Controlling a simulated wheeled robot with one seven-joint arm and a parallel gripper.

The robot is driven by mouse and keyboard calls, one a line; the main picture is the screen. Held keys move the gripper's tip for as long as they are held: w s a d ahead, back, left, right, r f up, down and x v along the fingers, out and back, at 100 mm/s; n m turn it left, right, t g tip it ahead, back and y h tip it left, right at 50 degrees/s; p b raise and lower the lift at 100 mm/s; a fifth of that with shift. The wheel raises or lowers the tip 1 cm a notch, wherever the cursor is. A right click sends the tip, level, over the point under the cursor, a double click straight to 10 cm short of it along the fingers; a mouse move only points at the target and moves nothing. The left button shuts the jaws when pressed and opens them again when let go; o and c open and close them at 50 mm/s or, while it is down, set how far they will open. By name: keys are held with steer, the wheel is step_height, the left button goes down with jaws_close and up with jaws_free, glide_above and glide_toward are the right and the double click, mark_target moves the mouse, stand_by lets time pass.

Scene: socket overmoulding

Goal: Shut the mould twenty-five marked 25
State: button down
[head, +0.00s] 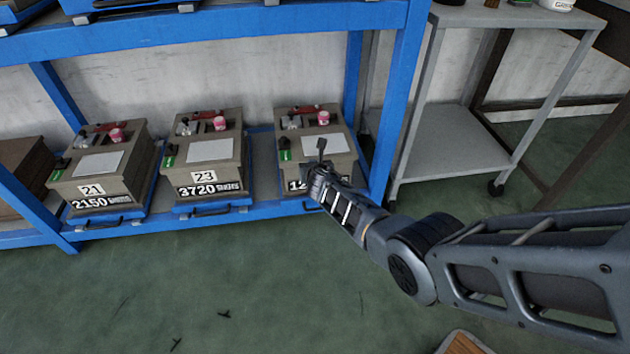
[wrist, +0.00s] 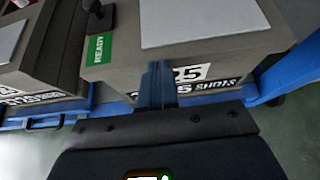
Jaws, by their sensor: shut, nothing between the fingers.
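The mould marked 25 (head: 335,142) is a grey-brown block on the blue rack's lower shelf, rightmost of three there. In the wrist view, the mould (wrist: 215,60) shows a blank pale plate, a green READY tag (wrist: 99,48) and a black knob or lever (wrist: 97,17) beside it. My gripper (head: 321,146) is shut and empty in front of the mould. In the wrist view, its fingers (wrist: 156,72) cover part of the 25 label (wrist: 190,73); I cannot tell whether they touch it. My arm hides part of the lower front and the shots label.
Moulds 21 (head: 100,180) and 23 (head: 205,165) stand to the left on the same shelf. The rack's blue post (head: 398,100) rises just right of mould 25. A grey trolley (head: 450,150) stands further right. The green floor in front is mostly clear.

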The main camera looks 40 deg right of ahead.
mark_target(310, 156)
steer(key=w+d, duration=0.1)
steer(key=w+b, duration=0.1)
steer(key=shift+w+d+f, duration=0.1)
steer(key=shift+w+d, duration=0.2)
steer(key=shift+d, duration=0.1)
steer(key=shift+w+d+r, duration=0.15)
steer(key=shift+w+r, duration=0.1)
steer(key=shift+w, duration=0.05)
steer(key=shift+r, duration=0.15)
steer(key=shift+s, duration=0.15)
steer(key=s+f+p+v, duration=0.1)
steer(key=f+p+v, duration=0.1)
steer(key=p+v, duration=0.8)
steer(key=v, duration=0.3)
steer(key=shift+s+a, duration=0.15)
steer(key=shift+a, duration=0.35)
